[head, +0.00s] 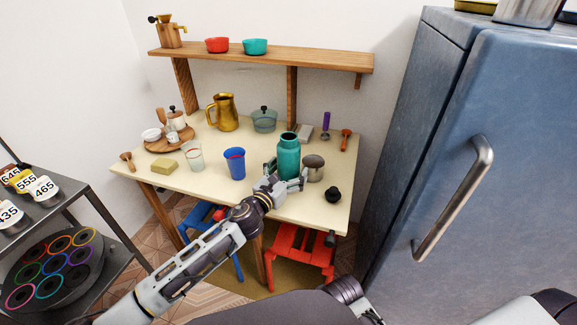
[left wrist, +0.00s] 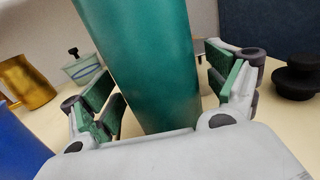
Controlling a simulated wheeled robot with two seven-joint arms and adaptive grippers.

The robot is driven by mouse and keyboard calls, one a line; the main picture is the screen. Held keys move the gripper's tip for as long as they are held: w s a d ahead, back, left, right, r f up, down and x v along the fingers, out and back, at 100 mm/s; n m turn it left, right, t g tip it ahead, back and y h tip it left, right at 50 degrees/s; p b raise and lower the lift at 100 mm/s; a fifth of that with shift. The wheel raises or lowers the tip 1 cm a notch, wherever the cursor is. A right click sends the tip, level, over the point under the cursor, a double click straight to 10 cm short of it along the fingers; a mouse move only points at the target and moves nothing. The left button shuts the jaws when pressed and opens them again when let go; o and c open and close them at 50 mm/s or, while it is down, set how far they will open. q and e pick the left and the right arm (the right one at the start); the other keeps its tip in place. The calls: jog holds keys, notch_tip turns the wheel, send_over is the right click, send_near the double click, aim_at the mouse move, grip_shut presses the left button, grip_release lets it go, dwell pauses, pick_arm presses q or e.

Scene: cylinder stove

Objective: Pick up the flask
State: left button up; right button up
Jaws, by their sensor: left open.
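The flask appears to be the teal-green bottle (head: 288,157), standing upright near the front edge of the cream table. In the left wrist view its body (left wrist: 150,62) fills the middle. My left gripper (head: 289,184) is open at the flask's lower part, with one finger on each side of it. In the left wrist view the fingers (left wrist: 167,100) stand apart from the flask, with gaps on both sides. The flask's top is outside the left wrist view. My right gripper is not in view.
A blue cup (head: 234,163) stands left of the flask, and a grey-brown canister (head: 313,168) stands close on its right. A black lid-like object (head: 333,195) lies near the front right. A gold pitcher (head: 226,112) and a lidded pot (head: 264,120) stand behind. A blue fridge (head: 450,150) is at right.

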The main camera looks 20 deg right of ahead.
aim_at(284, 148)
pick_arm(q)
jog(key=shift+c, duration=0.5)
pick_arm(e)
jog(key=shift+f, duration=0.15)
pick_arm(q)
jog(key=c, duration=1.4)
jog(key=shift+r, duration=0.1)
jog(key=shift+c, duration=0.4)
jog(key=shift+r, duration=0.2)
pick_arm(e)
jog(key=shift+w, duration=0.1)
pick_arm(q)
jog(key=shift+r, duration=0.2)
notch_tip(284, 148, up, 7)
jog(key=p, duration=0.3)
jog(key=shift+f, duration=0.1)
jog(key=shift+r+p, duration=0.55)
jog(key=shift+r, duration=0.65)
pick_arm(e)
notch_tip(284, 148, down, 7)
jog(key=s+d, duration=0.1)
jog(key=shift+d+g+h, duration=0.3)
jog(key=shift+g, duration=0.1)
